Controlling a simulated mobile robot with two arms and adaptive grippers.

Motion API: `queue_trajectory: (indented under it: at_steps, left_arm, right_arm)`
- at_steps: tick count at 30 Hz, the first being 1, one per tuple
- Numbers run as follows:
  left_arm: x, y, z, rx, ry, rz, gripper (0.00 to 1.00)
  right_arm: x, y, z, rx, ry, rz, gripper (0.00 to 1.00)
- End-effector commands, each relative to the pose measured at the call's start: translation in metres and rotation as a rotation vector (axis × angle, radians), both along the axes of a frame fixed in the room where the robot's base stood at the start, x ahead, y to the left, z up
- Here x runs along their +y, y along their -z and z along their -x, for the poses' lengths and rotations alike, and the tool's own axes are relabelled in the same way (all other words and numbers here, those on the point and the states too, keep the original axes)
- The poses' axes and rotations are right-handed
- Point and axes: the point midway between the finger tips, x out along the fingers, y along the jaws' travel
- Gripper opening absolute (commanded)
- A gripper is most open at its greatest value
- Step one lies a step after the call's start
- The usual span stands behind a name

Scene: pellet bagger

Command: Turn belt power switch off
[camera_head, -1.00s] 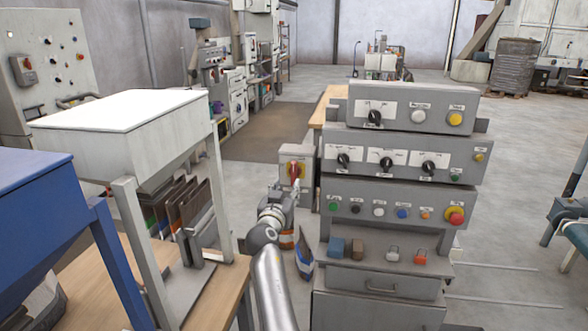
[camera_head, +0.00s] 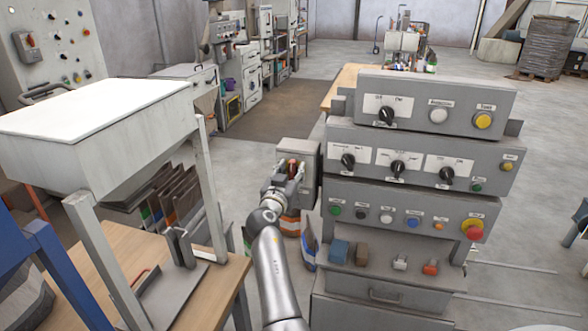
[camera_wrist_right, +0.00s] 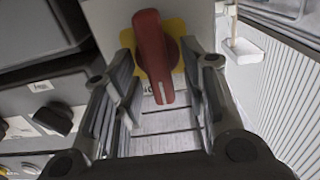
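A red rotary switch handle (camera_wrist_right: 152,55) on a yellow plate (camera_wrist_right: 180,72) shows in the right wrist view. It is nearly upright, its lower end tilted slightly right. It sits on the front of a grey box (camera_head: 297,150) left of the control panel stack. My right gripper (camera_wrist_right: 160,72) is open, with one finger on each side of the handle and visible gaps between. In the head view my right gripper (camera_head: 285,175) is in front of the box and covers most of the switch. My left gripper is not in view.
The control panel stack (camera_head: 420,210) with knobs and buttons stands close right of my right arm. A white hopper (camera_head: 100,120) on a frame and a wooden table (camera_head: 130,250) are at left. A blue and white bag (camera_head: 309,245) stands below the grey box.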

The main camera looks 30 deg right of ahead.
Motion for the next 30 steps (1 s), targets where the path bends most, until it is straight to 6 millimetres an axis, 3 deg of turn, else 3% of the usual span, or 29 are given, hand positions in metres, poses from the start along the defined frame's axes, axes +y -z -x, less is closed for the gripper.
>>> queue_trajectory:
  at_steps: [5, 15, 30]
  left_arm:
    - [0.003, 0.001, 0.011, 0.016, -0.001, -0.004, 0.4]
    - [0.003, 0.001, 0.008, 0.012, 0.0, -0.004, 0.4]
    - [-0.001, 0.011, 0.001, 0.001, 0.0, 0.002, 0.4]
  right_arm:
    - [0.0, 0.0, 0.0, 0.001, 0.0, -0.001, 0.39]
    - [0.0, 0.0, 0.0, 0.001, 0.0, 0.001, 0.0]
    - [0.0, 0.002, -0.001, 0.094, 0.0, 0.083, 0.0]
